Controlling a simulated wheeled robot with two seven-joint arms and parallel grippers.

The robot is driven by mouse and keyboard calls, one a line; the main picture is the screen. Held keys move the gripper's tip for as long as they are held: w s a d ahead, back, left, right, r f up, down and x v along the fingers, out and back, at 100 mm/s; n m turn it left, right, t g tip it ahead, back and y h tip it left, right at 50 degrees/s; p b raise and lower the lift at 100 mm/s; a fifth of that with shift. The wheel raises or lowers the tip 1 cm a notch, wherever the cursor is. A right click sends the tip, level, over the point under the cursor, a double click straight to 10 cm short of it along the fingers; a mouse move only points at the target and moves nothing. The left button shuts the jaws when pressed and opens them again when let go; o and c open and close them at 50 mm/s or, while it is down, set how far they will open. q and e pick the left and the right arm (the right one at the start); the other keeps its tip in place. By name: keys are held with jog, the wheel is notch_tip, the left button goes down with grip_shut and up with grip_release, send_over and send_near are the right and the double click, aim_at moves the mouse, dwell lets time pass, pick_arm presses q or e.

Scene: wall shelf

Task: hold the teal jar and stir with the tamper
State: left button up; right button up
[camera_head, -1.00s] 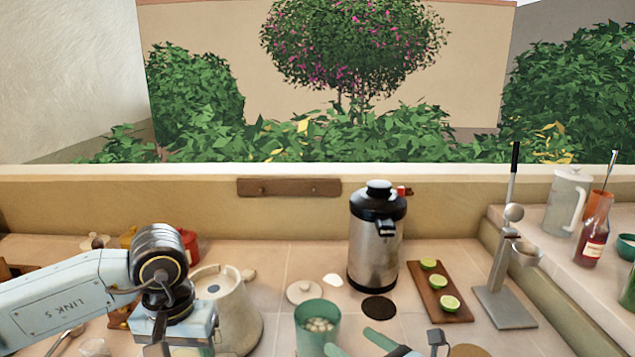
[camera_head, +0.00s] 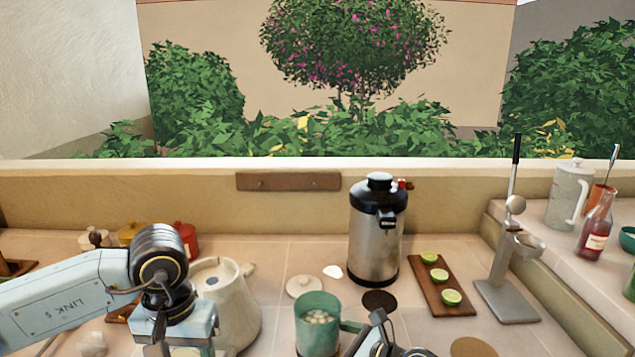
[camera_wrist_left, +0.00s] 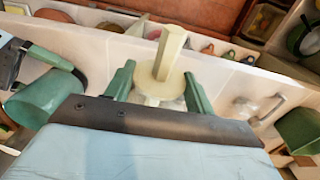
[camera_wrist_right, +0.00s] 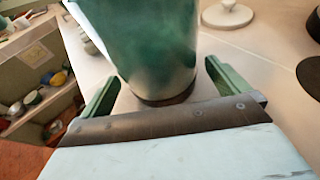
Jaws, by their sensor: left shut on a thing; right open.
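The teal jar (camera_head: 317,337) stands upright on the counter at the lower middle of the head view, with pale lumps inside and a handle on its right. In the right wrist view the jar (camera_wrist_right: 155,45) stands ahead of and between the spread fingers of my right gripper (camera_wrist_right: 163,90), which is open. My left gripper (camera_wrist_left: 158,88) is shut on the tamper (camera_wrist_left: 168,55), a cream piece with a faceted handle and round base. My left gripper is left of the jar; its fingertips are cut off in the head view. The jar also shows at left in the left wrist view (camera_wrist_left: 42,98).
A cream pot (camera_head: 228,310) stands close left of the jar. A steel flask (camera_head: 376,245) stands behind it, with a lime board (camera_head: 438,290) and a press stand (camera_head: 508,300) to the right. A small lid (camera_head: 304,286) lies behind the jar.

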jog(key=shift+b+x, duration=0.3)
jog(key=shift+x, duration=0.8)
jog(key=c, duration=0.6)
jog(key=shift+d, duration=0.1)
jog(key=shift+c, duration=0.2)
